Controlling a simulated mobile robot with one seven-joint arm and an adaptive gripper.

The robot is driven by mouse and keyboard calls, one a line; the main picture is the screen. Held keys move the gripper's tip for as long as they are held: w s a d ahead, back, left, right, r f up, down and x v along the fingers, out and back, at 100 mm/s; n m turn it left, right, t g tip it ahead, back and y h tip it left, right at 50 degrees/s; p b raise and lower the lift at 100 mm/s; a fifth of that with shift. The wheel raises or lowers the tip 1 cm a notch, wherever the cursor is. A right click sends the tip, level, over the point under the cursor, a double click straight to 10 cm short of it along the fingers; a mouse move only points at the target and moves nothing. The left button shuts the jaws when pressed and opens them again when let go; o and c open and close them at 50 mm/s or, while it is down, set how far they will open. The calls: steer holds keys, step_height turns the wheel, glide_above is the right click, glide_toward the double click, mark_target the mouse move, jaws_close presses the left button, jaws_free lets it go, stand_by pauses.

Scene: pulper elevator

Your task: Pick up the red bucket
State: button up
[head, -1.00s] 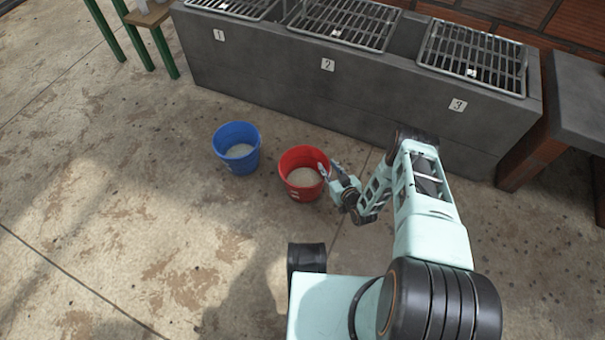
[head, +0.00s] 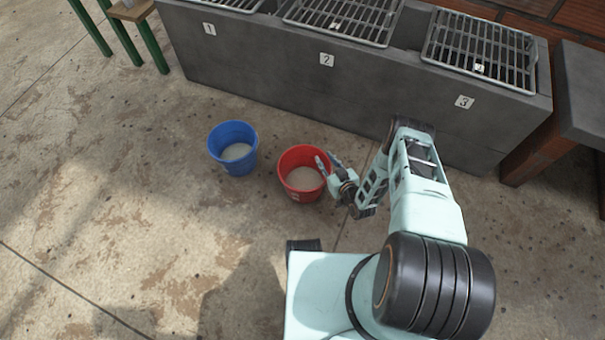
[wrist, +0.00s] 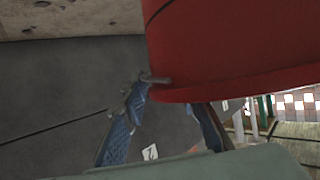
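The red bucket (head: 291,187) stands upright on the concrete floor, with pale contents inside. My gripper (head: 327,160) is at the bucket's right rim, its fingers apart. In the wrist view the red bucket (wrist: 235,45) fills the upper right, very close. My gripper also shows there (wrist: 170,95), with one blue finger on the left by the bucket's edge and the other partly hidden behind the red rim. The fingers look spread around the rim wall; whether they touch it I cannot tell.
A blue bucket (head: 233,165) stands just left of the red one. A dark grey counter (head: 270,80) with metal grates and labels 1, 2 and 3 runs behind. A green-legged stand (head: 152,45) is at the upper left. The floor at left is clear.

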jaws_close()
steer(key=shift+r, duration=0.1)
stand_by(0.5)
